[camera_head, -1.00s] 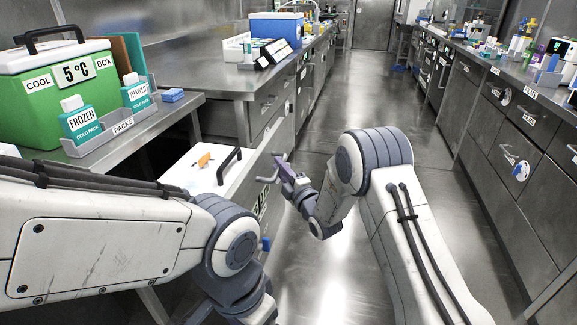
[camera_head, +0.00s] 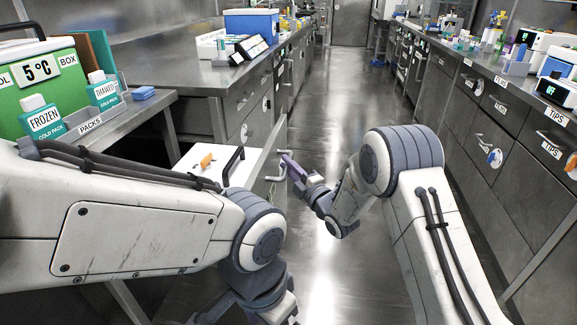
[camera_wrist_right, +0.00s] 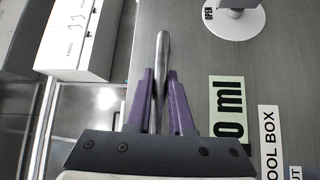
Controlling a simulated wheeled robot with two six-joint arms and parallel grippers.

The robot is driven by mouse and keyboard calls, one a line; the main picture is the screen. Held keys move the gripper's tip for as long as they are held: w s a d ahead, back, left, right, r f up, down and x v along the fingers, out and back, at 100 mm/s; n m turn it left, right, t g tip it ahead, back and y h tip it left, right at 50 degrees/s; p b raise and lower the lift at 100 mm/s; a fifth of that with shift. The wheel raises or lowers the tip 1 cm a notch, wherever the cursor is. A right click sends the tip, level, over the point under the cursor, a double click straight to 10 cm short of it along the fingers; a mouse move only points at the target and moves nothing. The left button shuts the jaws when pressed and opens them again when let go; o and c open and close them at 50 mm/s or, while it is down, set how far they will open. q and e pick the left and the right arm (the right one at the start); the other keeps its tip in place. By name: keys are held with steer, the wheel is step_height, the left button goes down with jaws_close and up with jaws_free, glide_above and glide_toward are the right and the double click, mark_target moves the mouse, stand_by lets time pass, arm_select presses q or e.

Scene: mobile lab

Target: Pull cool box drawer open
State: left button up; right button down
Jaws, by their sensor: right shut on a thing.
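My right gripper (camera_head: 283,160) has its purple fingers closed around a grey bar handle (camera_wrist_right: 161,70) on a grey steel drawer front (camera_wrist_right: 205,75). The front bears a partly cut-off label (camera_wrist_right: 268,140) reading "OOL BOX". In the head view the drawer front (camera_head: 262,158) stands out into the aisle from the left row. Behind it lies a white surface (camera_head: 190,162) with an orange piece (camera_head: 207,161) and a black handle (camera_head: 233,163); part is hidden by my left arm.
A green cool box (camera_head: 62,100) with several cold packs stands on the left bench (camera_head: 150,104). A blue box (camera_head: 250,22) is farther back. Steel drawers (camera_head: 488,135) line the right side. The aisle floor (camera_head: 335,110) between is clear.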

steer(key=shift+w+d, duration=0.1)
steer(key=c, duration=0.8)
jaws_free()
steer(key=shift+s, duration=0.2)
steer(key=p+v, duration=0.1)
steer(key=v, duration=0.9)
